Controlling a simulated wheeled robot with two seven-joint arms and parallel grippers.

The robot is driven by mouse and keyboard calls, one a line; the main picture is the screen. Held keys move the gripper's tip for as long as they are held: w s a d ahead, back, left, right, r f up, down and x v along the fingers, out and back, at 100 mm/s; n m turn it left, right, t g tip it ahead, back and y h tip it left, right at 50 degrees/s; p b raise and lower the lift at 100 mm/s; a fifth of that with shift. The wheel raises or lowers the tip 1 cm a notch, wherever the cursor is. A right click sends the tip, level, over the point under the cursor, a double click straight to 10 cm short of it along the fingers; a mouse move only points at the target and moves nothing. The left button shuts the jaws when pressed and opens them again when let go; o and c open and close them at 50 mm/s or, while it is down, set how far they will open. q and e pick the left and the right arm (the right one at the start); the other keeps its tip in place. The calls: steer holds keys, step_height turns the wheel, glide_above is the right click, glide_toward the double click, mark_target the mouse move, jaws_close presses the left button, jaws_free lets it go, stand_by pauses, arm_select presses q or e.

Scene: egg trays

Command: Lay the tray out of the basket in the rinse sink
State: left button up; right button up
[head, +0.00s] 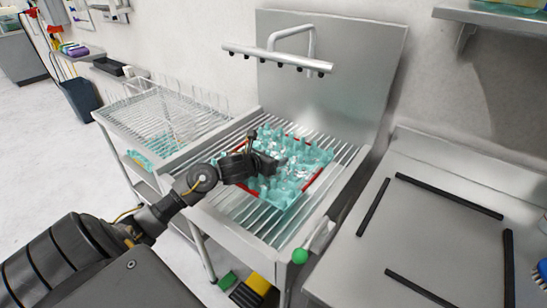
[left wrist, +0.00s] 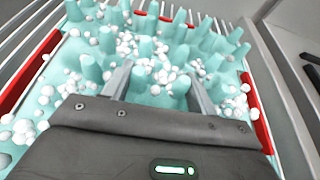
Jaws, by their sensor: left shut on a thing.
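The teal egg tray (head: 318,157) with tall cones lies on the slatted bed of the rinse sink (head: 262,240), under the spray bar. It looks roughly flat, and red marking strips (head: 318,180) show around its edges. White beads, perhaps suds, are scattered over it. My left gripper (head: 272,166) reaches over the tray from the left and is shut on a part of it among the cones. In the left wrist view the two fingers (left wrist: 158,90) stand either side of a tray cone (left wrist: 181,92). My right gripper is not in view. I cannot clearly identify the basket.
A wire rack (head: 165,112) adjoins the sink on the left, with a teal item (head: 140,160) below it. The spray bar (head: 277,59) hangs above the sink's back. A steel counter (head: 440,235) with black strips stands right. A green ball knob (head: 300,256) sits at the sink's front.

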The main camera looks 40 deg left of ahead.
arm_select(q)
steer(key=shift+f, duration=0.1)
steer(key=o, duration=1.2)
steer(key=shift+r, duration=0.25)
steer(key=v, duration=1.2)
